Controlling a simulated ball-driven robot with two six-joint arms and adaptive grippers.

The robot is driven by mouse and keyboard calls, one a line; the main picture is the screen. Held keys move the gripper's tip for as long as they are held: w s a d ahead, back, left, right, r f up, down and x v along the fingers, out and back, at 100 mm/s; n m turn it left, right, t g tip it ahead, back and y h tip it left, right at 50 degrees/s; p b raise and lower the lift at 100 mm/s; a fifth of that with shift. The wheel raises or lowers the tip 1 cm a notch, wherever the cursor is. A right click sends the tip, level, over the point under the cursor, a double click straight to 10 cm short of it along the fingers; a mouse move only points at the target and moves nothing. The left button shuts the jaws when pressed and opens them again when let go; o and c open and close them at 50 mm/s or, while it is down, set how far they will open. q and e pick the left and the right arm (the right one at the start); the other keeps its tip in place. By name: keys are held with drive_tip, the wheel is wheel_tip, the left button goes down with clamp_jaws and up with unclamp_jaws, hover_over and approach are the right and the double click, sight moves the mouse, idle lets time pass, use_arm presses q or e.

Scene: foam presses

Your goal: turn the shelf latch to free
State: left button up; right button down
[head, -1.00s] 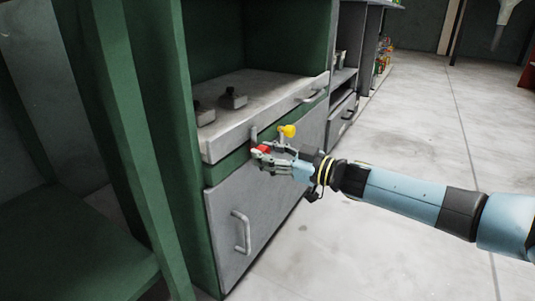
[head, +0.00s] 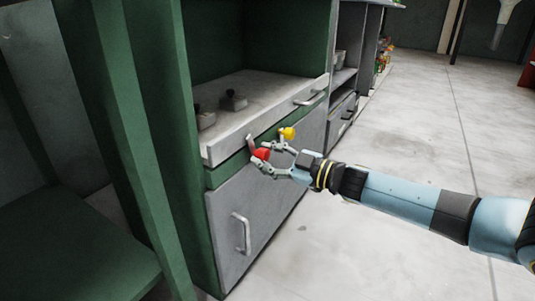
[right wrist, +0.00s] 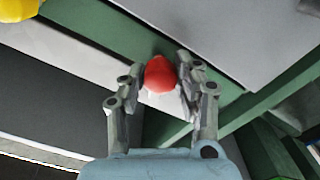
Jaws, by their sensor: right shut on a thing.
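The shelf latch shows as a small grey lever (head: 250,142) with a red knob (head: 262,154), at the front of the grey pull-out shelf (head: 225,141) in the green cabinet. The lever slants down to the right towards the knob. My right gripper (head: 268,158) is shut on the red knob. In the right wrist view the red knob (right wrist: 160,73) sits between my two fingertips (right wrist: 163,82), and the lever behind it is hidden. My left gripper is not in view.
A yellow knob (head: 287,132) is close to the right of my fingers. A grey door (head: 258,215) with a handle is below, and a shelf handle (head: 310,99) is at the upper right. Small dark weights (head: 233,101) stand on the shelf. The floor at right is clear.

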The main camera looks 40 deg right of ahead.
drive_tip(key=n, duration=0.6)
drive_tip(key=shift+n+p, duration=0.3)
drive_tip(key=shift+p, duration=0.05)
drive_tip(key=n, duration=0.6)
drive_tip(key=shift+f+n, duration=0.15)
drive_tip(key=shift+n, duration=0.15)
drive_tip(key=shift+s+n, duration=0.1)
drive_tip(key=shift+n, duration=0.2)
drive_tip(key=c, duration=0.9)
unclamp_jaws()
drive_tip(key=shift+c, duration=0.2)
drive_tip(key=v, duration=1.2)
